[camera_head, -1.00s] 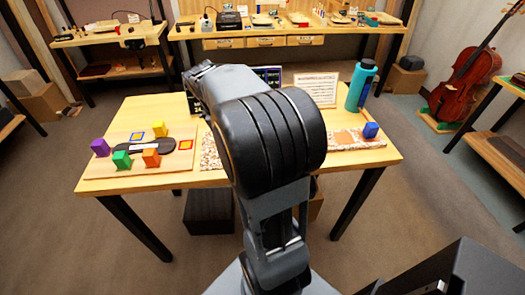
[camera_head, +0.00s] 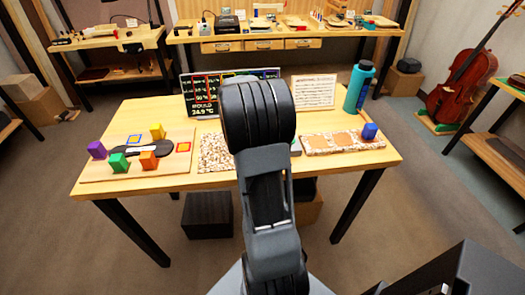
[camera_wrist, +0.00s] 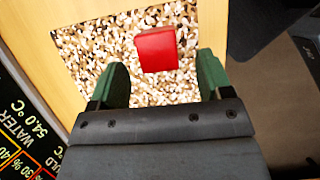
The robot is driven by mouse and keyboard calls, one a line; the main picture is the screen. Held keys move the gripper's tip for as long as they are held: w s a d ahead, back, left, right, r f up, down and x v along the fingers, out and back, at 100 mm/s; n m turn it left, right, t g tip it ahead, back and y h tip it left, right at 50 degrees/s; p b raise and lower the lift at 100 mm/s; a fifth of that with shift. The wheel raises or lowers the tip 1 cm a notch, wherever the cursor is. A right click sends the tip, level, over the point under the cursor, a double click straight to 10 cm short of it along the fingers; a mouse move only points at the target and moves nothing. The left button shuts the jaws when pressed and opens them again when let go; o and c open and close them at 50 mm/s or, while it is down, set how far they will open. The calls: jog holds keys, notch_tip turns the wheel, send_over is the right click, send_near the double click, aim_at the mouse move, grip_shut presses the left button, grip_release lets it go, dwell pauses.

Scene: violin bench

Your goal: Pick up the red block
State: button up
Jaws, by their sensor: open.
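The red block (camera_wrist: 157,49) lies on a speckled brown-and-white mat (camera_wrist: 92,45) in the wrist view, a little beyond my fingertips and roughly between their lines. My gripper (camera_wrist: 160,80) is open, with its two green fingers apart and nothing between them. I cannot tell its exact height above the mat. In the head view my arm hides the red block and my gripper; part of the speckled mat (camera_head: 213,152) shows left of the arm.
A board (camera_head: 115,172) at left bears purple, yellow, green and orange blocks. A teal bottle (camera_head: 358,88), a music sheet (camera_head: 314,91) and a dark display (camera_head: 205,95) stand at the back.

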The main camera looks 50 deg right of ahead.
jog(key=x, duration=0.5)
jog(key=shift+w, duration=0.1)
jog(key=shift+r, duration=0.1)
jog(key=c, duration=1)
